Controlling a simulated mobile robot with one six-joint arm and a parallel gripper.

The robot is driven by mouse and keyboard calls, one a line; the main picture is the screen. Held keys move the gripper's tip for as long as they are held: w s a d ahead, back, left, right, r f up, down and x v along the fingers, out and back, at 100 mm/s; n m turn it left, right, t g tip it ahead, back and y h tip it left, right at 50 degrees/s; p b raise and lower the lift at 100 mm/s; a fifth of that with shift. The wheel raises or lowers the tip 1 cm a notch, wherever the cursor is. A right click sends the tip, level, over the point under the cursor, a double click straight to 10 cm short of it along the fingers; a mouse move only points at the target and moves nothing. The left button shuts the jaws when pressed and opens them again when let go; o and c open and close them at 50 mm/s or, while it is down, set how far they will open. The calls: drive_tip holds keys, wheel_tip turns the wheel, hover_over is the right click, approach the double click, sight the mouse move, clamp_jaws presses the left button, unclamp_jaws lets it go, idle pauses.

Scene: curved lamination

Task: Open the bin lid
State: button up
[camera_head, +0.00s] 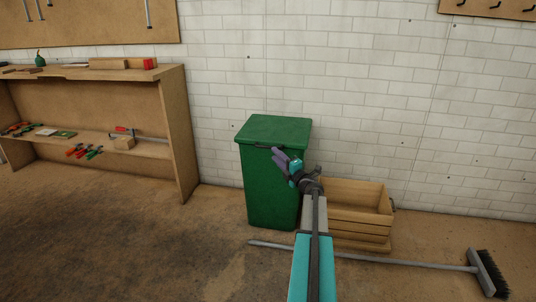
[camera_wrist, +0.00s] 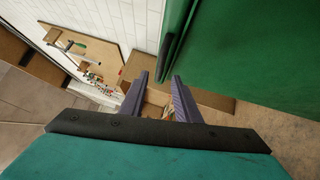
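The green bin (camera_head: 264,190) stands upright against the white brick wall. Its green lid (camera_head: 277,129) is shut on top, with a dark handle (camera_head: 262,147) along the front edge. My gripper (camera_head: 277,158) is in front of the bin, near the lid's front edge and just below the handle level. In the wrist view the two purple fingers of my gripper (camera_wrist: 159,78) are apart with nothing held between them. A green bin surface (camera_wrist: 245,45) fills the upper right there, and a dark handle-like bar (camera_wrist: 168,55) lies just beyond the fingertips. I cannot tell whether anything touches.
A wooden crate (camera_head: 358,216) stands right of the bin, partly behind my arm. A broom (camera_head: 420,262) lies on the floor in front. A wooden shelf (camera_head: 172,130) with clamps stands at the left. The floor between shelf and bin is clear.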

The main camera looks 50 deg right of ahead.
sight(266, 147)
drive_tip(key=shift+b+x, duration=0.7)
drive_tip(key=shift+x, duration=2.1)
clamp_jaws()
drive_tip(key=shift+a+r, duration=0.1)
drive_tip(key=shift+a, duration=0.35)
drive_tip(key=shift+w+d+r+p, duration=0.1)
drive_tip(key=shift+d+r+p, duration=0.2)
drive_tip(key=shift+p, duration=0.15)
